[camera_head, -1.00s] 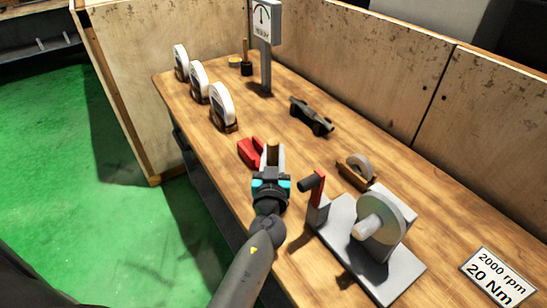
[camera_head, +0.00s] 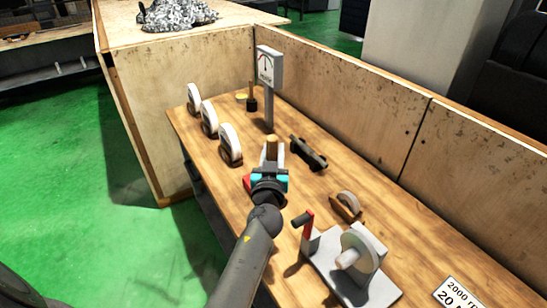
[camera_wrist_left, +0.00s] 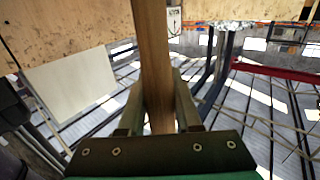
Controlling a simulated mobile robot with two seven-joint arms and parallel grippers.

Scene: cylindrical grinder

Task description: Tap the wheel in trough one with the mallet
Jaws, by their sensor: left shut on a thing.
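My left gripper (camera_head: 271,155) is shut on the wooden handle of the mallet (camera_wrist_left: 152,55), above the middle of the bench. The handle runs up between the fingers in the left wrist view; the mallet head cannot be made out. Three white wheels stand upright in dark troughs along the bench's left edge: a far one (camera_head: 193,98), a middle one (camera_head: 209,118) and a near one (camera_head: 230,145). No trough number is readable. The gripper is right of the near wheel, apart from it. My right gripper is not in view.
A red object (camera_head: 247,182) is partly hidden behind my gripper. A gauge on a post (camera_head: 268,68), a dark fixture (camera_head: 308,153), a small wheel on a wooden stand (camera_head: 347,203) and the grinder (camera_head: 350,262) stand on the bench. Wooden panels close its back.

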